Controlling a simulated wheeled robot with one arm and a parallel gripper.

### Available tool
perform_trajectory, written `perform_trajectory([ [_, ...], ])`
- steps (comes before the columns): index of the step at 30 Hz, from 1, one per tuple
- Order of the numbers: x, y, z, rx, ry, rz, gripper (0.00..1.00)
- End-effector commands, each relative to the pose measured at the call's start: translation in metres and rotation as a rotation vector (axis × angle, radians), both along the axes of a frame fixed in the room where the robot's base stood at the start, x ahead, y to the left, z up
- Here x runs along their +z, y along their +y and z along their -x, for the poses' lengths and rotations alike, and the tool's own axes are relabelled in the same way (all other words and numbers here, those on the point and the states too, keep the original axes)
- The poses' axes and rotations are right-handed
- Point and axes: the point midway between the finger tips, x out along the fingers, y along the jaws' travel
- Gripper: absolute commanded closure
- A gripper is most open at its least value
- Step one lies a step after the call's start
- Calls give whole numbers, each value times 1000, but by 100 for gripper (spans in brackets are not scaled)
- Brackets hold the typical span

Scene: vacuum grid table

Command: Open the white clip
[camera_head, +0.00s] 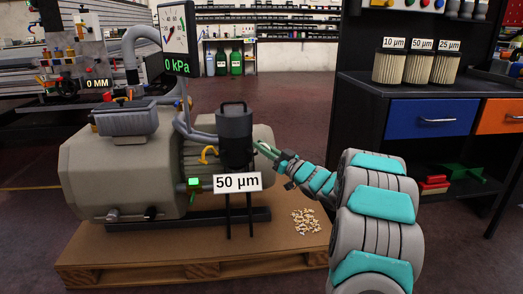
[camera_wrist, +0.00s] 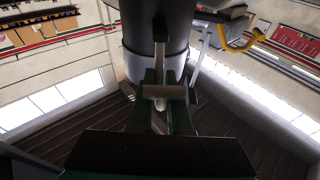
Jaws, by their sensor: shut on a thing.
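The dark filter canister (camera_head: 234,125) stands on the pump's pipe, and my gripper (camera_head: 264,149) reaches its right side from the right. In the wrist view, the canister (camera_wrist: 160,45) fills the upper middle. The white clip (camera_wrist: 165,91) shows there as a pale piece at the canister's lower part, between the green fingers of my gripper (camera_wrist: 164,100). The fingers are shut on it. In the head view the clip is too small to make out at the fingertips.
A label reading 50 µm (camera_head: 237,182) hangs below the canister. The grey pump (camera_head: 120,175) sits on a wooden pallet (camera_head: 100,268), with small pale pellets (camera_head: 306,221) at its right. A yellow handle (camera_head: 208,154) is left of the canister. Filters (camera_head: 418,66) stand on the right-hand cabinet.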

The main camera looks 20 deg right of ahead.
Motion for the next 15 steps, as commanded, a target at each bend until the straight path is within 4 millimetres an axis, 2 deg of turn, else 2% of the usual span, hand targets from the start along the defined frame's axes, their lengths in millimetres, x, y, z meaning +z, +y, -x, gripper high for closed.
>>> perform_trajectory([
  [9,0,5,1,10,-11,-2,100],
  [10,0,5,1,10,-11,-2,82],
  [15,0,4,1,8,-10,-3,63],
])
